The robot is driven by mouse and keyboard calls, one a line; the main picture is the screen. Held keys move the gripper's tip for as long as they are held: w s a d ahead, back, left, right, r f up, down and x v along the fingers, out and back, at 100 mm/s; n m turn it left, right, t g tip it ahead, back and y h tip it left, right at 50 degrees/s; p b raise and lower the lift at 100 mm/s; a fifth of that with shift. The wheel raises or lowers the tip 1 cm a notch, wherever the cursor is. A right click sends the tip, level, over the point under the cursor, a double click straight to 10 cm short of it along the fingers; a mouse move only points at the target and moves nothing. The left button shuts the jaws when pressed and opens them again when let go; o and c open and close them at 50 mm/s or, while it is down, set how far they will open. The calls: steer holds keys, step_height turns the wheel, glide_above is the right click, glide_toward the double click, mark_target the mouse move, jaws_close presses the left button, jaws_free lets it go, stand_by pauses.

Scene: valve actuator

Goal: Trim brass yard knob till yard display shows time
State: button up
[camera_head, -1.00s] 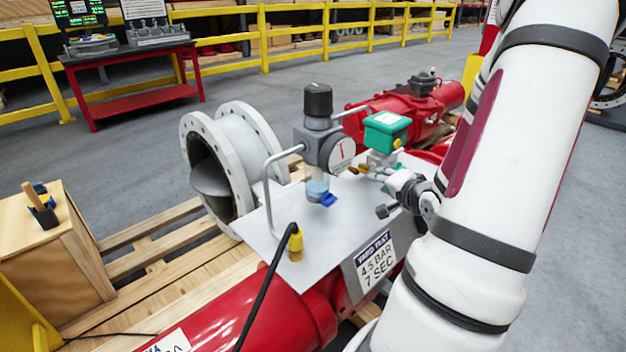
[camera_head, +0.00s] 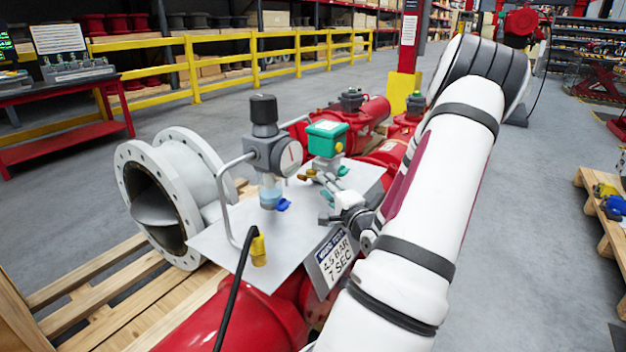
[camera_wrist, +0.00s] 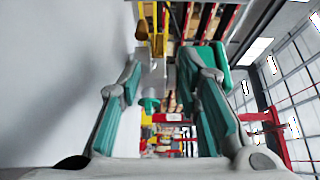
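In the head view, brass fittings (camera_head: 304,177) sit at the foot of a green box (camera_head: 326,138) on a grey plate. My gripper (camera_head: 318,182) is beside them, low over the plate. In the wrist view its two teal-and-grey fingers (camera_wrist: 163,62) stand apart, with brass parts (camera_wrist: 142,30) just beyond the tips. A gap shows between the fingertips and the brass; I cannot tell contact for sure. A dark screen with green text (camera_head: 6,50) is cut off at the left edge of the head view, so its reading cannot be made out.
A regulator with a black knob (camera_head: 264,110) and a round gauge (camera_head: 290,158) stands left of the green box, beside a bent grey handle (camera_head: 226,200). A yellow plug with black cable (camera_head: 258,249) is in front. A sign (camera_head: 334,258) reads 4.5 BAR 7 SEC.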

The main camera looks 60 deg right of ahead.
mark_target(313, 173)
steer(key=b+x, duration=0.1)
steer(key=x, duration=0.7)
steer(key=shift+d+b, duration=0.1)
steer(key=shift+b, duration=0.2)
jaws_close()
